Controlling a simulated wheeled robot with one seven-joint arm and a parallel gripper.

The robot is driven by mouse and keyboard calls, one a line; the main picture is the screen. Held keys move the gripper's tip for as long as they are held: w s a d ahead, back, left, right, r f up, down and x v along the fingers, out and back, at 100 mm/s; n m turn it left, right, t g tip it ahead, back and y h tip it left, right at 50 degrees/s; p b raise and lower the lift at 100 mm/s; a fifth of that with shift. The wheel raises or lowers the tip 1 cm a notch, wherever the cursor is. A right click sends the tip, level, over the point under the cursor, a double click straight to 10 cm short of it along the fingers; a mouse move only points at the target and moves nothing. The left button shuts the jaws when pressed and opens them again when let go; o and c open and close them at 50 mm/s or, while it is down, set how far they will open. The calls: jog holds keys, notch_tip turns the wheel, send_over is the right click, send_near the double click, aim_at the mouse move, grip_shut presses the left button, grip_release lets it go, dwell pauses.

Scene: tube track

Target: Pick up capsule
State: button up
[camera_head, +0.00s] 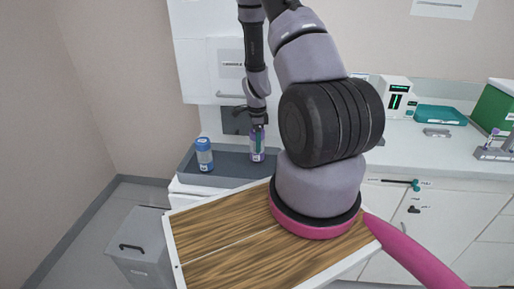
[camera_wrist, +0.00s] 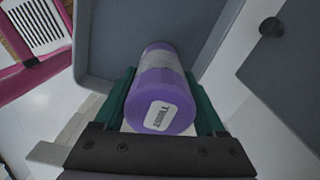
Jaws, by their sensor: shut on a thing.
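A capsule (camera_head: 257,148) with purple ends and a pale grey middle stands at the right part of a dark grey tray in the head view. In the wrist view the purple capsule (camera_wrist: 160,100) shows its labelled end between the green fingers. My gripper (camera_head: 257,140) comes down on it from above in the head view. In the wrist view my gripper (camera_wrist: 165,103) is shut on the capsule, with one finger on each side. Whether the capsule touches the tray floor cannot be told.
A blue-capped capsule (camera_head: 204,155) stands to the left on the grey tray (camera_head: 228,169). A white machine (camera_head: 397,97), a teal tray (camera_head: 440,115) and a green box (camera_head: 495,108) stand on the counter at right. A grey bin (camera_head: 140,246) is at lower left.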

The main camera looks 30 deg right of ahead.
notch_tip(320, 180, up, 26)
dwell(0.3)
jog(key=shift+f, duration=0.15)
